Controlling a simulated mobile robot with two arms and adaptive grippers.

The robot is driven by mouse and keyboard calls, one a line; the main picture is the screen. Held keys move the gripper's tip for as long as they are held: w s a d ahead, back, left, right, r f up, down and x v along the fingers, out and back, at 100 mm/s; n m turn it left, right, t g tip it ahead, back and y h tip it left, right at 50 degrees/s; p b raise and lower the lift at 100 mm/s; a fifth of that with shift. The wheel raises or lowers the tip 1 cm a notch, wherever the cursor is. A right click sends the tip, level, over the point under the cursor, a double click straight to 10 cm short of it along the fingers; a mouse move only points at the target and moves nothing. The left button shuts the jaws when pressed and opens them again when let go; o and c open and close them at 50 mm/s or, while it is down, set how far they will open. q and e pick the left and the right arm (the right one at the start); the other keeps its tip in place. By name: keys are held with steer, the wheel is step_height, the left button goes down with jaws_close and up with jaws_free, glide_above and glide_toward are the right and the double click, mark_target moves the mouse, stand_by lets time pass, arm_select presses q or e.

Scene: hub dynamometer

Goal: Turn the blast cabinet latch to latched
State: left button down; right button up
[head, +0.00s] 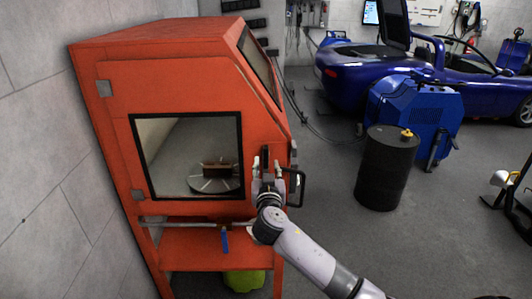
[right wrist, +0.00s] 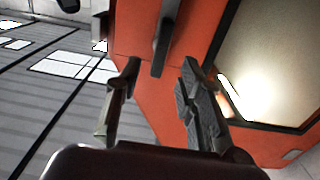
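The orange-red blast cabinet (head: 180,85) stands at the left in the head view, its windowed front door (head: 170,212) flat against the body. The latch (head: 265,155) is a dark upright bar at the door's right side. My right gripper (head: 267,166) is at the latch, its fingers apart on either side of it. In the right wrist view the gripper (right wrist: 160,66) is open, and the dark latch bar (right wrist: 161,42) lies just beyond and between the fingertips. I cannot tell whether a finger touches it. My left gripper is not in view.
A black curved handle (head: 300,187) sticks out right of the gripper. A pipe with a blue lever (head: 224,241) runs below the door. A black drum (head: 387,168), a blue machine (head: 415,108) and a blue car (head: 355,70) stand to the right. Grey floor between is clear.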

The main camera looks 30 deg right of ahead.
mark_target(266, 158)
steer(key=p+x, duration=0.1)
steer(key=x, duration=0.5)
steer(key=shift+w+d, duration=0.2)
steer(key=shift+w, duration=0.15)
jaws_close()
